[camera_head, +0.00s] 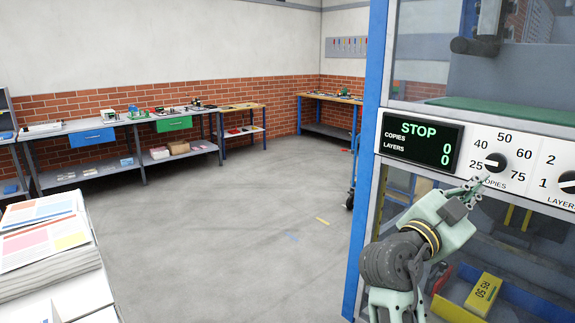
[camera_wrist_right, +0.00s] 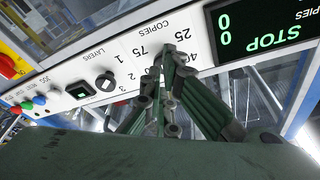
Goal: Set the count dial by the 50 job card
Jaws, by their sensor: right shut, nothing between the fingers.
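The copies dial (camera_head: 495,161) is a black knob on the white panel, ringed by 25, 40, 50, 60 and 75. A small light mark on it seems to lie toward 25. My right gripper (camera_head: 482,182) is shut and empty, its tips just below the dial. In the right wrist view the fingertips (camera_wrist_right: 172,58) cover the dial's place, so contact cannot be told. The display (camera_head: 418,139) reads STOP, copies 0, layers 0. My left gripper is out of view.
The layers dial (camera_head: 568,182) sits right of the copies dial; it shows in the wrist view (camera_wrist_right: 105,82) near several coloured buttons. A blue post (camera_head: 367,180) edges the machine. A newspaper stack (camera_head: 45,245) stands at left. The floor between is mostly clear.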

